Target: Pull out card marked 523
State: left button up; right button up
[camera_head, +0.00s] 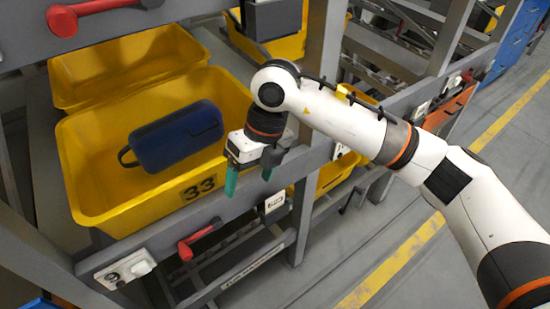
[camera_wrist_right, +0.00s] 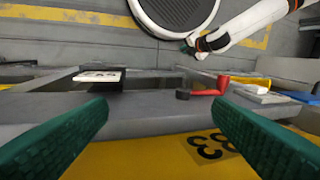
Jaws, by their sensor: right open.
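A small white card (camera_head: 274,202) sits in a holder on the grey front rail, right of the yellow bin; its marking is too small to read. A white card in a dark holder also shows left of centre in the right wrist view (camera_wrist_right: 97,76). My right gripper (camera_head: 249,180) is open and empty, with green fingers pointing down just above the rail, left of the card. In the right wrist view its fingers (camera_wrist_right: 160,112) stand wide apart with nothing between them. My left gripper (camera_wrist_right: 190,46) shows small at the top of that view; its jaws are unclear.
The yellow bin (camera_head: 82,188) marked 33 holds a dark blue case (camera_head: 176,137). Grey uprights flank the bins; open floor lies to the right.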

aim_at(275, 196)
jog(key=w+d+t+h, duration=0.1)
jog(key=w+d+h, duration=0.2)
jog(key=d, duration=0.2)
jog(key=shift+m, duration=0.4)
jog(key=f, duration=0.5)
jog(key=f+b, duration=0.1)
jog(key=f, duration=0.3)
jog(key=shift+a+f, duration=0.2)
jog(key=shift+f, duration=0.15)
pick_arm(q)
jog(key=shift+w+d+r, duration=0.1)
jog(key=shift+w+r, duration=0.35)
jog(key=shift+r, duration=0.3)
jog(key=shift+w+r, duration=0.4)
jog(key=shift+r, duration=0.35)
pick_arm(e)
jog(key=shift+f, duration=0.6)
jog(key=shift+c, duration=0.5)
jog(key=shift+r, duration=0.1)
jog(key=c, duration=0.9)
pick_arm(q)
jog(key=shift+s, duration=0.1)
pick_arm(e)
jog(key=shift+c, duration=0.2)
